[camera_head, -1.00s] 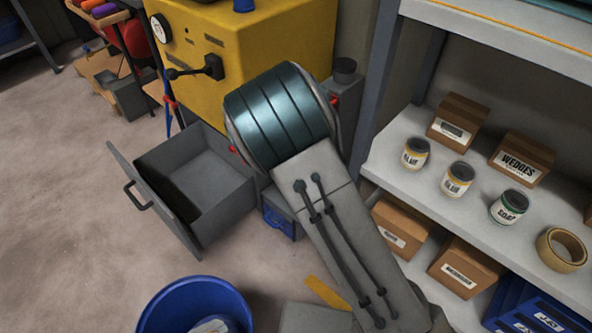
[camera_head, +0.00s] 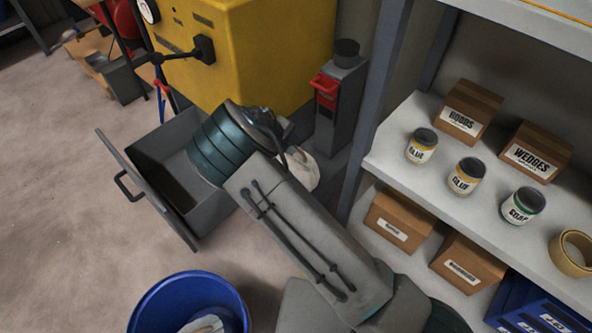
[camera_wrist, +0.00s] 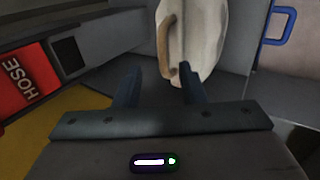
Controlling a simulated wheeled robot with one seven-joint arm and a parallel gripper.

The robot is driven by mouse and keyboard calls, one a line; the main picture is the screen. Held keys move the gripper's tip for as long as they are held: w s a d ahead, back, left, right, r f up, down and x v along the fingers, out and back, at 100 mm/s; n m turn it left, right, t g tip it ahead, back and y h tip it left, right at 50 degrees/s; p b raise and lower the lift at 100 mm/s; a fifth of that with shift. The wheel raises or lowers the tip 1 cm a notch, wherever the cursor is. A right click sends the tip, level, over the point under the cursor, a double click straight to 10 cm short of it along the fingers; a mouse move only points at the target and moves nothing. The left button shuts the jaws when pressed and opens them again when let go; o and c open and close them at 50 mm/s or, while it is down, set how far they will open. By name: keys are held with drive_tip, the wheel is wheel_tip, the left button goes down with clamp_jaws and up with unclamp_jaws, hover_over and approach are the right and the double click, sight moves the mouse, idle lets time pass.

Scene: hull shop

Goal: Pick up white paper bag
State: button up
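The white paper bag (camera_wrist: 201,40) fills the upper middle of the wrist view, with a tan handle (camera_wrist: 164,42) on its left side. In the head view a pale part of the bag (camera_head: 303,170) shows just right of my wrist, between the grey drawer and the shelf; the rest is hidden behind my arm. My gripper (camera_wrist: 160,84) is open in the wrist view, its two dark fingers apart with nothing between them. The bag lies ahead of the fingertips, a little to the right. I cannot tell how far. My fingers are hidden in the head view.
An open grey drawer (camera_head: 118,160) stands left of my arm, below a yellow machine (camera_head: 270,60). A blue bucket (camera_head: 150,312) is in front. The shelf (camera_head: 400,180) with jars and boxes is to the right. A grey-and-red unit (camera_head: 340,105) stands behind the bag.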

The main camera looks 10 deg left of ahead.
drive_tip(key=b, duration=0.2)
hover_over(293, 159)
wheel_tip(293, 159, down, 5)
drive_tip(key=shift+d+r, duration=0.1)
drive_tip(key=shift+r, duration=0.15)
clamp_jaws()
